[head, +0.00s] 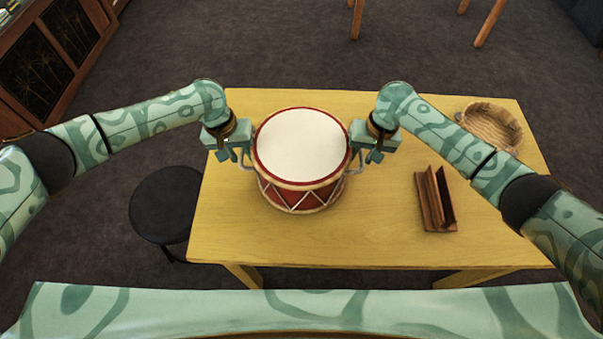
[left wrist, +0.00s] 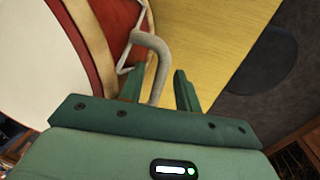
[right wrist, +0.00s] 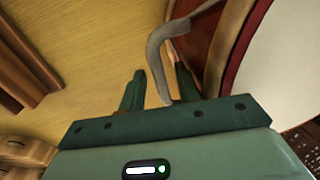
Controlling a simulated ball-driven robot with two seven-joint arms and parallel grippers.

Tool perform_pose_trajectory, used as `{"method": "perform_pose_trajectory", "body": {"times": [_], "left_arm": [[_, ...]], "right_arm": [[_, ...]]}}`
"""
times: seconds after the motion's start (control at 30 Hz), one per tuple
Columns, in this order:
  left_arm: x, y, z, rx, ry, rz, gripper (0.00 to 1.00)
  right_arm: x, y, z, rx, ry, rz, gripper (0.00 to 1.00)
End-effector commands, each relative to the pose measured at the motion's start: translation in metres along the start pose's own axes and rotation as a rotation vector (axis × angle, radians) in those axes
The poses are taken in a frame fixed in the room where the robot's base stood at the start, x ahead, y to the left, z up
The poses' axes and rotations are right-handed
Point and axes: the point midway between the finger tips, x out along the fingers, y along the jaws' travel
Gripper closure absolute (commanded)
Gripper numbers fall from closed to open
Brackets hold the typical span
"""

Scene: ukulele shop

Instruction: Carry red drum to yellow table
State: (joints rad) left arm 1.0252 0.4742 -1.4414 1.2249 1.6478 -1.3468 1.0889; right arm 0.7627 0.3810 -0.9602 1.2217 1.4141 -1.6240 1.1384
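The red drum (head: 283,193) has a white top and pale zigzag cords, and stands upright on the yellow table (head: 330,245), left of its middle. It has a grey handle on each side. My left gripper (head: 244,160) is at its left side. In the left wrist view the left handle (left wrist: 151,42) runs between the fingers, which are apart with gaps beside it. My right gripper (head: 362,160) is at its right side. In the right wrist view the right handle (right wrist: 157,55) passes between the spread fingers, with a gap on the left.
A brown wooden stand (head: 435,200) is on the table right of the drum. A black stool (head: 165,205) stands beside the left edge. The table's front is clear.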

Motion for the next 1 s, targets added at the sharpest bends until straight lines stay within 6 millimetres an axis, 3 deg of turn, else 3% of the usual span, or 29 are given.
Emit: {"method": "perform_pose_trajectory", "body": {"times": [0.5,0.73,1.0], "left_arm": [[-0.103,-0.001,-0.001,-0.001,0.003,-0.002,0.67],[-0.116,-0.001,0.0,-0.001,0.001,-0.003,0.67],[-0.115,-0.001,0.0,-0.001,0.001,-0.003,0.67]], "right_arm": [[0.0,-0.001,0.0,-0.001,0.0,-0.003,0.67],[-0.013,-0.001,-0.001,-0.001,0.002,-0.004,0.67],[-0.075,-0.001,-0.002,-0.003,0.004,-0.003,0.67]]}}
